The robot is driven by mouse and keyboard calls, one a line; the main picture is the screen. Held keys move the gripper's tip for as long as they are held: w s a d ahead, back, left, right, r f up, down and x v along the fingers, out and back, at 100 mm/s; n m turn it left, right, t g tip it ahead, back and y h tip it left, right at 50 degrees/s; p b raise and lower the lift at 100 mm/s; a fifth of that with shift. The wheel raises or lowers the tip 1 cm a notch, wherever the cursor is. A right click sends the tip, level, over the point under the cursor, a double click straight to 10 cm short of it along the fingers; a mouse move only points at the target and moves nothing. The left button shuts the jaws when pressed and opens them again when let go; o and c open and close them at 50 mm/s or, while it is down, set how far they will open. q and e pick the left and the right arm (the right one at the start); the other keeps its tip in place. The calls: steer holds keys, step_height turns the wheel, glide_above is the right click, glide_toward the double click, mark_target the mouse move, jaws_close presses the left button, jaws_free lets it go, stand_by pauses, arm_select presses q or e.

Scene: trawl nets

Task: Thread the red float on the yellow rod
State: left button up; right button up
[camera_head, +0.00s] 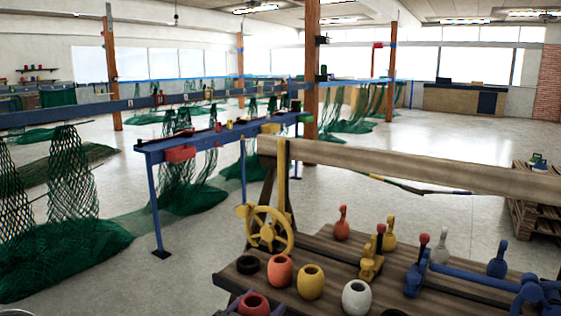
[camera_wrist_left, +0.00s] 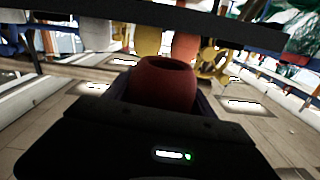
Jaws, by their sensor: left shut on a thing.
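The dark red float (camera_head: 254,304) is at the bottom edge of the head view, partly cut off. My left gripper (camera_head: 250,312) is shut on it at the near end of the bench. In the left wrist view the red float (camera_wrist_left: 165,82) sits between the fingers, its dark hole showing. A narrow yellow upright (camera_head: 282,175) stands behind a yellow handwheel (camera_head: 268,230). A yellow bracket (camera_head: 371,263) with a red-knobbed lever stands mid-bench. I cannot tell which yellow part is the rod. My right gripper does not show.
A blue bracket (camera_head: 416,275) with a red-knobbed lever is at right. A wooden beam (camera_head: 420,170) crosses behind.

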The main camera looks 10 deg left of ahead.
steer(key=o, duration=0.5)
